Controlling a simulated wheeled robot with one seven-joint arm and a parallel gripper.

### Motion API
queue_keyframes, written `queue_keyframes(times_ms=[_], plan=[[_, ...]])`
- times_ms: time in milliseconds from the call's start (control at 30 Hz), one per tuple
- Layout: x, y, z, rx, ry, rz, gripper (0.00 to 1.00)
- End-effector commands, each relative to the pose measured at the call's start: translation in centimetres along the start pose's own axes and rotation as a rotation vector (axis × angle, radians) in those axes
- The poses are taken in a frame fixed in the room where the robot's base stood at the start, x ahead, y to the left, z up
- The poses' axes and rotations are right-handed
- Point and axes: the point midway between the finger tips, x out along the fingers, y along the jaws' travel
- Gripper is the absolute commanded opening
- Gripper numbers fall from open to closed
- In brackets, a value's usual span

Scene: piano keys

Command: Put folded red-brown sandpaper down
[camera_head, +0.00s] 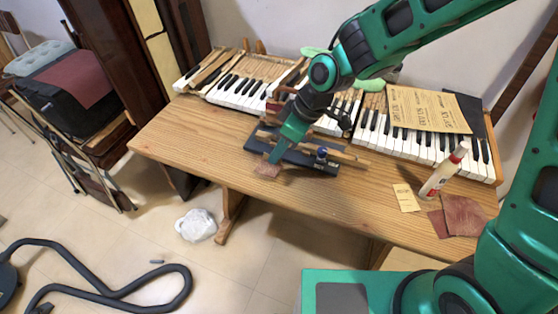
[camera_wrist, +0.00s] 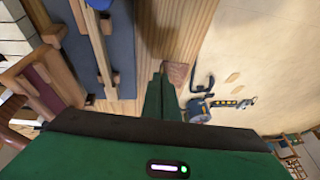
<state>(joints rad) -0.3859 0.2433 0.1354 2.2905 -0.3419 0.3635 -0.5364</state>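A small folded red-brown sandpaper (camera_head: 267,170) is at the tips of my gripper (camera_head: 274,158), over the front part of the wooden table (camera_head: 190,130). In the wrist view the sandpaper (camera_wrist: 178,73) shows just past the fingertips (camera_wrist: 160,78), near the table's edge. The green fingers are close together and look shut on it. Whether the sandpaper touches the tabletop is hard to tell. Beside the gripper is a dark blue tool board (camera_head: 300,158) with wooden bars on it.
Piano keyboards (camera_head: 240,92) line the table's back. At the right are a glue bottle (camera_head: 440,174), a yellowish card (camera_head: 405,197) and other red-brown sheets (camera_head: 462,215). A printed brown paper (camera_head: 428,108) lies over the keys. The table's left front is clear.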

Motion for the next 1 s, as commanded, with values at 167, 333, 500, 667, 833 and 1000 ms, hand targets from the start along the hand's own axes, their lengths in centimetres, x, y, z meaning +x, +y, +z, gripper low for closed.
queue_keyframes(times_ms=[167,333,500,667,833,1000], plan=[[0.9,0.3,0.5,0.000,-0.001,-0.002,0.00],[3.1,0.5,1.5,0.001,-0.003,-0.003,0.00],[3.7,0.7,1.6,0.000,0.000,0.000,0.00],[3.7,0.7,1.6,0.000,0.000,0.000,0.00],[3.9,0.7,1.7,0.000,0.000,0.001,0.17],[3.9,0.8,1.7,0.001,0.000,0.001,0.19]])
